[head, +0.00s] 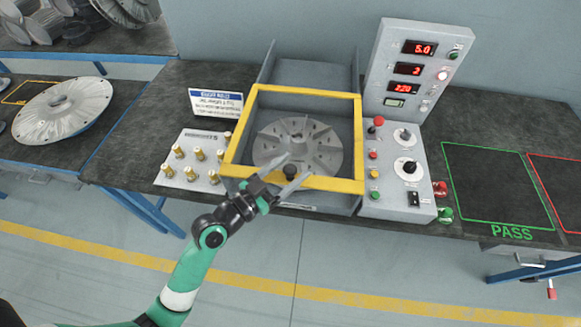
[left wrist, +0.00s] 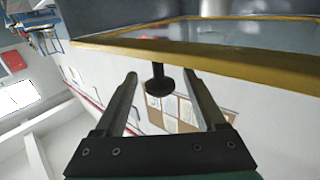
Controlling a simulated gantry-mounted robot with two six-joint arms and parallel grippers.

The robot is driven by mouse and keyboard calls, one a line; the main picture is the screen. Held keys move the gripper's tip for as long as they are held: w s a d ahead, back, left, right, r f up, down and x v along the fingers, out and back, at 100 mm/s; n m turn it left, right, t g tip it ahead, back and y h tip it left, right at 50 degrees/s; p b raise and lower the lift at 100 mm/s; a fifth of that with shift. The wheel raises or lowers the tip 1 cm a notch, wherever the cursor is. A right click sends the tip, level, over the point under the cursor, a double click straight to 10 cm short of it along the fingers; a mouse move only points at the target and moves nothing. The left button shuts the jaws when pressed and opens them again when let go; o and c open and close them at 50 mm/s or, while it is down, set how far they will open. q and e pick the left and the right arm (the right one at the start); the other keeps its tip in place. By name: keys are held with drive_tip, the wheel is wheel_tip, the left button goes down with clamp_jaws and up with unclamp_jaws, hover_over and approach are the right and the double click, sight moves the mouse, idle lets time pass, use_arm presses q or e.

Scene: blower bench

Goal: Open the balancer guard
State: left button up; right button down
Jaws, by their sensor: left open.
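The balancer guard (head: 310,92) is a yellow-framed window lying down over the balancer, with a finned grey disc (head: 298,140) visible through it. A black knob (head: 290,173) sits on the guard's front bar. My left gripper (head: 296,170) is at the front bar, its fingers open on either side of the knob. In the left wrist view the knob (left wrist: 159,84) is between the two fingertips (left wrist: 160,76), apart from both, below the yellow bar (left wrist: 245,70). My right gripper is out of view.
A plate with several brass fittings (head: 199,155) lies left of the balancer. A control panel (head: 398,170) with knobs and buttons stands close on the right, below a display box (head: 412,70). The green-outlined PASS area (head: 495,185) is clear.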

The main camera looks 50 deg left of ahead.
use_arm(q)
clamp_jaws()
idle(0.3)
idle(1.1)
